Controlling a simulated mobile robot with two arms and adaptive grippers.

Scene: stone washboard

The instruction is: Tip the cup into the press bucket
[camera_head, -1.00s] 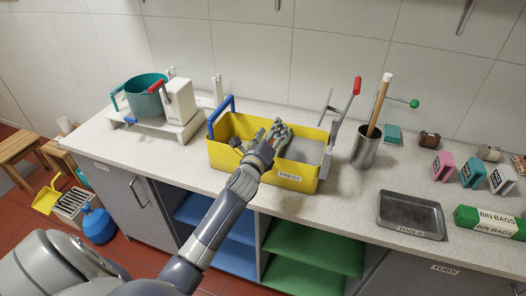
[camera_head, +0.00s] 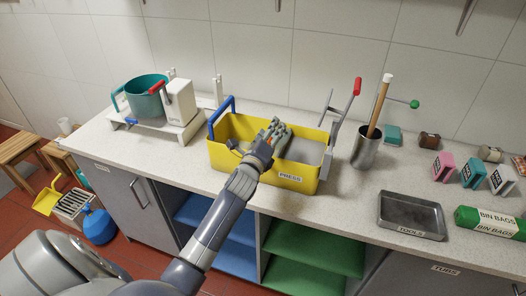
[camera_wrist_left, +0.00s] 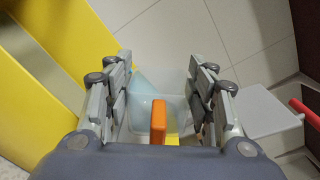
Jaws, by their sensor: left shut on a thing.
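The yellow press bucket (camera_head: 232,162), labelled PRESS, stands on the counter with a blue handle on its left and a grey press with a red-tipped lever on its right. My left gripper (camera_head: 275,134) is over the bucket's opening. In the left wrist view its fingers (camera_wrist_left: 160,105) are shut on the orange handle (camera_wrist_left: 158,122) of a pale, translucent cup (camera_wrist_left: 150,84). The yellow bucket wall (camera_wrist_left: 45,85) shows at the left there. The head view hides the cup behind the gripper, and its contents cannot be made out. My right gripper is not in view.
A teal bucket (camera_head: 146,102) stands on a white stand at the left. A steel canister (camera_head: 366,150) with a wooden-handled tool is right of the press bucket. A TOOLS tray (camera_head: 411,210), small boxes and BIN BAGS (camera_head: 490,222) lie farther right.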

